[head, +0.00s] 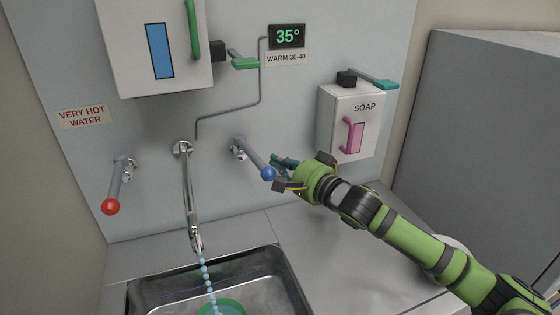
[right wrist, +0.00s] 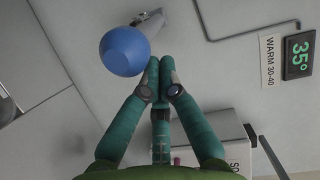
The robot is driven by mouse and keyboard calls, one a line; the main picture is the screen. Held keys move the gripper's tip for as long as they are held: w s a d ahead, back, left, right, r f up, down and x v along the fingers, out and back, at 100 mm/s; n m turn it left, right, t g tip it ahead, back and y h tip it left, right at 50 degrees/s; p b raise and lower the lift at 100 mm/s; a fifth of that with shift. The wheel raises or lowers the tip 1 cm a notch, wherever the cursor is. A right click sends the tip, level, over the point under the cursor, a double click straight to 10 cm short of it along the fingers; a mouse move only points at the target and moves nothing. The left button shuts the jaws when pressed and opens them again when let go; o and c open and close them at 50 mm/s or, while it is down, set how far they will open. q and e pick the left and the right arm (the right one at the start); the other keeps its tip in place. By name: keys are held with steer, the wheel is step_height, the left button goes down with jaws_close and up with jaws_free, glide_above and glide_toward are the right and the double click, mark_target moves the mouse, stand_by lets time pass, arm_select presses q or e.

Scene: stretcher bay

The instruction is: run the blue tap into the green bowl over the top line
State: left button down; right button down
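The blue tap's lever ends in a blue ball (head: 267,173) on the wall right of the spout (head: 190,200). The ball also shows large in the right wrist view (right wrist: 124,51). My right gripper (head: 279,170) is beside the ball, its fingertips together in the right wrist view (right wrist: 161,66) with nothing between them. They are close to the ball; I cannot tell if they touch it. A stream of water (head: 206,275) runs from the spout into the green bowl (head: 232,307) in the sink. The bowl is cut off by the lower edge; its top line and water level are hidden. My left gripper is not in view.
The red-ball tap (head: 111,206) under the "VERY HOT WATER" sign (head: 83,116) is left of the spout. A display (head: 287,37) reads 35°, above a "WARM 30-40" label. A soap dispenser (head: 340,107) hangs above my right wrist. The counter (head: 330,245) right of the sink (head: 285,278) is mostly clear.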

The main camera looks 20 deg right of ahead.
steer(key=shift+s+a+m+t+h, duration=0.15)
steer(key=shift+a+h, duration=0.1)
steer(key=shift+a, duration=0.2)
steer(key=shift+s+a+m+t+h, duration=0.1)
steer(key=shift+s+a+m+h, duration=0.1)
steer(key=shift+a, duration=0.3)
steer(key=shift+s+a+m+t+h, duration=0.15)
steer(key=shift+a+h, duration=0.1)
steer(key=shift+a, duration=0.2)
steer(key=shift+w+d, duration=0.1)
